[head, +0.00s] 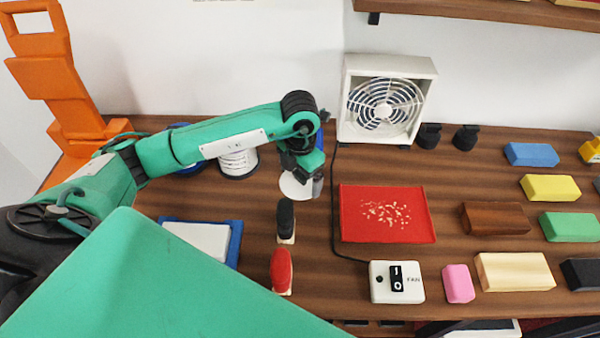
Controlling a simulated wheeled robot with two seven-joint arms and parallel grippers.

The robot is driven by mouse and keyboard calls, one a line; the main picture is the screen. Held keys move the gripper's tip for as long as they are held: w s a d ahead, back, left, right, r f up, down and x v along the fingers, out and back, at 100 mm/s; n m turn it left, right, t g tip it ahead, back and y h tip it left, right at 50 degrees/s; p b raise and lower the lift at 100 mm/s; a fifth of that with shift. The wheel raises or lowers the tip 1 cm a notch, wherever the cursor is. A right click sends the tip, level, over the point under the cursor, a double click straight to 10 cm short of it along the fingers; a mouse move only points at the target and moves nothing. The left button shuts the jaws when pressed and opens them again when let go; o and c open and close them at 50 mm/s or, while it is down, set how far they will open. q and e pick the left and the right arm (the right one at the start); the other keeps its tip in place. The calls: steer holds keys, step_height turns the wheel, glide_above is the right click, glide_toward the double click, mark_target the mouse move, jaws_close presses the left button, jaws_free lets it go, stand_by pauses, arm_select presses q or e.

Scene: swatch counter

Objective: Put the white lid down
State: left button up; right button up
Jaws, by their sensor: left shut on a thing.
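My left gripper (309,178) is shut on the white lid (292,189), a round white disc that hangs tilted beneath the fingers. The lid appears above the wooden counter (330,275), left of the red tray. The gripper covers part of the lid. A white can (238,165) stands behind my left forearm, which hides its top. Blue shapes show beside the wrist (321,138) and behind the forearm; they are mostly hidden. My right gripper is not in view.
A red tray (350,232) holds pale bits, with a white fan (347,125) behind it. A fan switch (380,292), coloured blocks and a blue-edged tray (236,240) occupy the counter.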

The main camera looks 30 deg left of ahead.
mark_target(300, 174)
arm_select(q)
steer(key=shift+f, duration=0.15)
steer(key=o, duration=0.6)
steer(key=shift+o, duration=0.2)
steer(key=shift+r, duration=0.4)
step_height(300, 174, up, 3)
steer(key=shift+f+b, duration=0.1)
steer(key=shift+b, duration=0.2)
step_height(300, 174, up, 9)
steer(key=b, duration=0.1)
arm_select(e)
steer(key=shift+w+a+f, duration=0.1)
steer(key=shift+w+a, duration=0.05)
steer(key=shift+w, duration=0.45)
arm_select(q)
steer(key=shift+f, duration=0.1)
